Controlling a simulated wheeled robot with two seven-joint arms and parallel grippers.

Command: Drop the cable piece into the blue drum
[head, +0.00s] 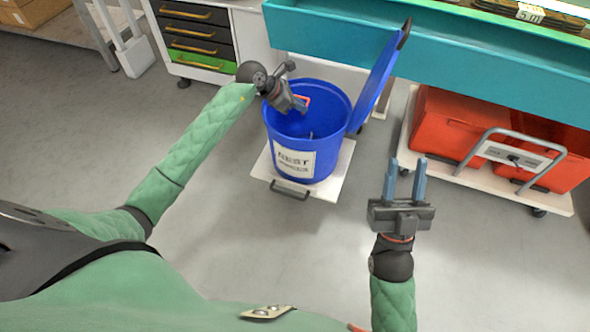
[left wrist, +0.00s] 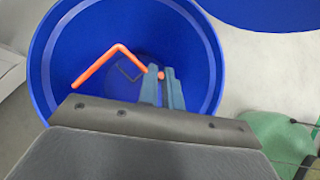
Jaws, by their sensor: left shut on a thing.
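The blue drum (head: 337,128) stands on a low white trolley with its lid (head: 377,80) tipped up on the right side. Its round wall also shows in the left wrist view (left wrist: 45,60). My left gripper (head: 301,106) is over the drum's opening, shut on the orange cable piece (head: 304,99). In the left wrist view the bent cable piece (left wrist: 100,62) sticks out to the left from between the fingers (left wrist: 161,85), above the drum's inside. Dark shapes lie at the drum's bottom, too unclear to name. My right gripper (head: 406,172) is open and empty, right of the drum.
The white trolley (head: 335,172) has a dark handle at its front. A teal bench (head: 440,45) runs behind the drum. Red crates (head: 450,125) sit on a cart at the right. A drawer cabinet (head: 198,40) stands at the back left. The grey floor in front is clear.

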